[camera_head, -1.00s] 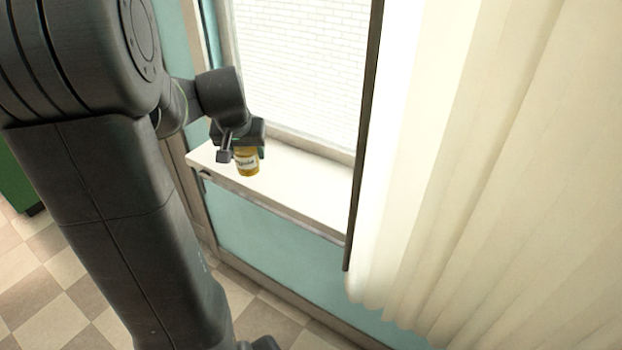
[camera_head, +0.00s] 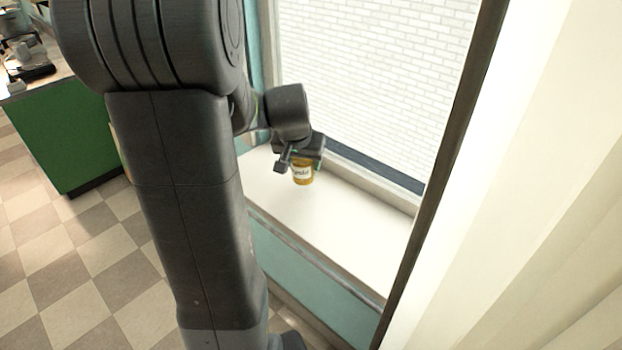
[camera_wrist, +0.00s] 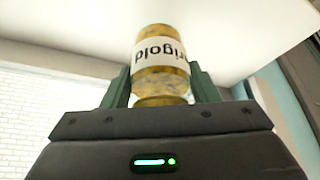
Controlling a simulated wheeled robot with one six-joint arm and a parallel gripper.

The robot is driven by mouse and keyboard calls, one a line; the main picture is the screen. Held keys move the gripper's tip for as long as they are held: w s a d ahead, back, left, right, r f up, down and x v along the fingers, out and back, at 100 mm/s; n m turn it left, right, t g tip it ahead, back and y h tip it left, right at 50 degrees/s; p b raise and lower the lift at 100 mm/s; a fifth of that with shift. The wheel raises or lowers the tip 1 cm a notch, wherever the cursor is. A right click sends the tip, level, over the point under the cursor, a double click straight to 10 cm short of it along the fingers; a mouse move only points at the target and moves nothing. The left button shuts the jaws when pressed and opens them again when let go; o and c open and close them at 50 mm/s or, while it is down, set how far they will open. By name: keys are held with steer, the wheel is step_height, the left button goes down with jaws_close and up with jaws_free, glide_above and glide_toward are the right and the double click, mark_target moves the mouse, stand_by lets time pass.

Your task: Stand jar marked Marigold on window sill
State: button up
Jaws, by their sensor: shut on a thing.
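A small amber jar (camera_head: 303,173) with a white label is held by my gripper (camera_head: 301,157) over the white window sill (camera_head: 345,225). In the wrist view the jar (camera_wrist: 161,75) sits between the two green fingers of my gripper (camera_wrist: 160,88), and its label shows upside down, with "rigold" readable. The jar looks upright in the head view. I cannot tell whether its base touches the sill (camera_wrist: 225,30) or is slightly above it.
A window (camera_head: 375,80) with a white brick wall outside is behind the sill. A cream curtain (camera_head: 530,220) hangs at the right. A green counter (camera_head: 65,135) with items on top stands at the left. The sill right of the jar is clear.

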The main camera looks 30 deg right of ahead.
mark_target(303, 173)
steer(key=shift+f, duration=2.2)
steer(key=shift+f, duration=0.25)
steer(key=o, duration=1.2)
steer(key=shift+r, duration=0.1)
steer(key=shift+c, duration=0.2)
steer(key=shift+r, duration=0.35)
steer(key=b+v, duration=0.1)
steer(key=v, duration=1)
steer(key=shift+s+a+r, duration=0.15)
steer(key=shift+s+r, duration=0.05)
